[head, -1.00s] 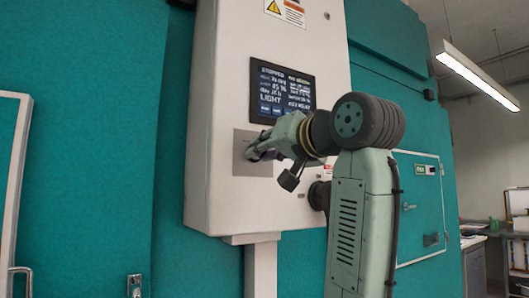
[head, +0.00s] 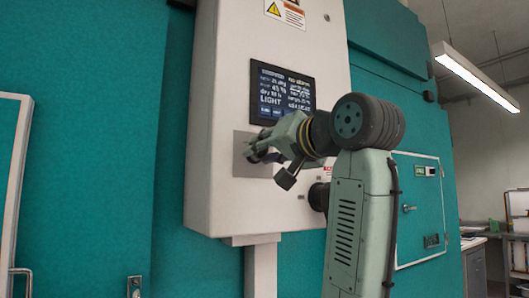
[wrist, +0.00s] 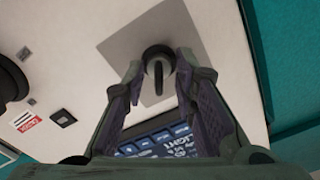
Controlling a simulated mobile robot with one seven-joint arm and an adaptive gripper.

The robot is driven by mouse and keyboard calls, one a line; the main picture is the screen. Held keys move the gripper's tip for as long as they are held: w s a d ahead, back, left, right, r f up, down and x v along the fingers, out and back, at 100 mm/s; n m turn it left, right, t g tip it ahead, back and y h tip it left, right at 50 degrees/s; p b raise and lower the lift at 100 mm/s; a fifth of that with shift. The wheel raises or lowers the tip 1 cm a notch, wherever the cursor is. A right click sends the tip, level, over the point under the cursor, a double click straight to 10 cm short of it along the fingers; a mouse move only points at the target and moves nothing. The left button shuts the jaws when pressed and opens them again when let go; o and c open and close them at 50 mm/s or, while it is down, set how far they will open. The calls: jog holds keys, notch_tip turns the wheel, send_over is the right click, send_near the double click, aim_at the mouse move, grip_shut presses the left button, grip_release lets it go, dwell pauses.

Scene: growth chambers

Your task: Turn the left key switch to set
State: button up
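The key switch (wrist: 158,72) is a dark round knob with a narrow key bar across it, set on a grey square plate (wrist: 125,35) on the white control cabinet. In the wrist view my gripper (wrist: 160,70) has its two fingers apart, one on each side of the key switch, with a gap visible around the key bar. In the head view my gripper (head: 256,148) is at the grey plate (head: 241,168) and hides the switch. I cannot tell whether either finger touches the knob.
The lit screen (head: 282,90) is just above the plate in the head view. A dark round knob (wrist: 10,80) and a small black square part (wrist: 62,117) are at the left in the wrist view. Teal chamber walls (head: 90,170) flank the white cabinet (head: 220,210).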

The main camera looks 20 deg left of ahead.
jog(key=v, duration=1.2)
dwell(0.4)
